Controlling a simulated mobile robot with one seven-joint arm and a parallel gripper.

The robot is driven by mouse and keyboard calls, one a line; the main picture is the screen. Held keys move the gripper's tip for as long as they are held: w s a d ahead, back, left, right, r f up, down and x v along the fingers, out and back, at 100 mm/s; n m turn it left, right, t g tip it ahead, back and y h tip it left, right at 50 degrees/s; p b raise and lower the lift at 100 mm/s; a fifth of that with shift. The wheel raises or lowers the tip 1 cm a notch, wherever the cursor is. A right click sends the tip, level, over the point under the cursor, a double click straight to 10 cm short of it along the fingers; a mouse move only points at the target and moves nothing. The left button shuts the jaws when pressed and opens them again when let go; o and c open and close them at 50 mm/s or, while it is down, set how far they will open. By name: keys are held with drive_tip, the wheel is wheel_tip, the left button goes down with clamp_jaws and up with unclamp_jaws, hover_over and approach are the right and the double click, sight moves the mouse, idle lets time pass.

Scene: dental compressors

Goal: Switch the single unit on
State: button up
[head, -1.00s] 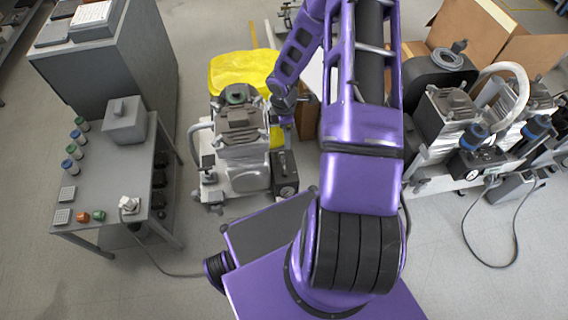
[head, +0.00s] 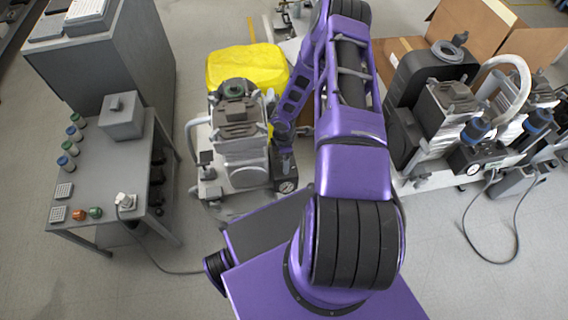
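The single compressor unit (head: 238,140) stands on the floor left of my arm, with a grey motor head on a light base. Its dark switch box with a round gauge (head: 286,186) is on its right side, towards me. My gripper (head: 283,152) points down right above this box, at the unit's right side. The fingers are too small and dark to tell whether they are open or whether they touch the box. The switch itself cannot be made out.
A grey table (head: 95,180) with small jars and a box (head: 121,117) stands at left. A yellow bag (head: 246,66) lies behind the unit. A double compressor (head: 450,110) and cardboard boxes (head: 490,30) are at right. A cable runs across the floor at left.

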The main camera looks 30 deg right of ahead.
drive_tip(key=shift+f, duration=1.25)
clamp_jaws()
